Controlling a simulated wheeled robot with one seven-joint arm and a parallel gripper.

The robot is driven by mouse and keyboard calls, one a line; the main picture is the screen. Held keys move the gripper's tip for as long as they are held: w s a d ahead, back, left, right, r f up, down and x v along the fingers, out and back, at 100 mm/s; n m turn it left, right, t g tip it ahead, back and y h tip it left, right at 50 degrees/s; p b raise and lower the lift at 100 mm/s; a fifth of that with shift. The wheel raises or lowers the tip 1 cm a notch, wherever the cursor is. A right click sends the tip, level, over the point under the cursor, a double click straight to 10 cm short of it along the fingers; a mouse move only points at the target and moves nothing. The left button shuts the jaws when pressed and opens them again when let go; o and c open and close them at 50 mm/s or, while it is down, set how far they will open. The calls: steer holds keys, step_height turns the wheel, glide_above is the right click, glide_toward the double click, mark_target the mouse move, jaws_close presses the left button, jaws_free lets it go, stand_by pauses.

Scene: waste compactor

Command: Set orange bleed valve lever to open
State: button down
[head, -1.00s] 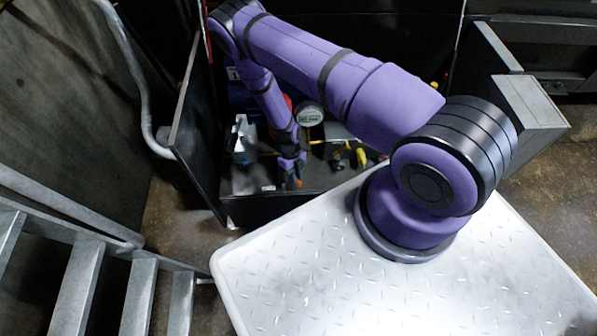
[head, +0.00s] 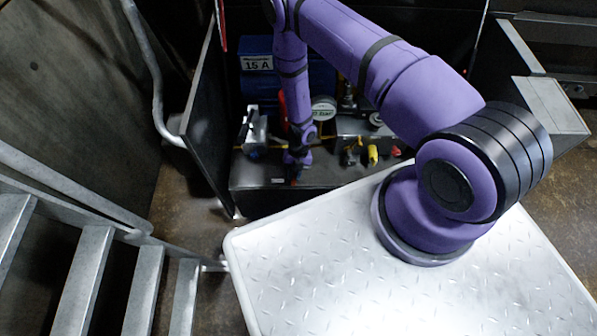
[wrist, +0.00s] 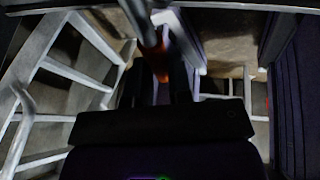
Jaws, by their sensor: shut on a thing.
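The orange lever (wrist: 160,70) shows in the wrist view as a small orange-brown piece between dark finger shapes, partly hidden. My gripper (head: 297,174) is down inside the open cabinet, at the front of the dark valve panel (head: 325,174). It is shut on the lever. In the head view the gripper covers most of the lever, so its angle cannot be told. In the wrist view the dark gripper body (wrist: 160,125) fills the lower middle.
A yellow-handled valve (head: 373,154), a round gauge (head: 323,108) and a small silver box (head: 254,130) are near my gripper. A blue unit marked 15 A (head: 257,62) is behind. The cabinet's open door (head: 208,125) stands left. Metal stairs (head: 85,270) are at lower left.

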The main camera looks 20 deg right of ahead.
steer(key=shift+w, duration=0.1)
stand_by(0.3)
steer(key=c, duration=1)
jaws_free()
steer(key=shift+c, duration=0.2)
steer(key=v, duration=1)
steer(key=shift+r, duration=0.4)
steer(key=shift+d, duration=0.1)
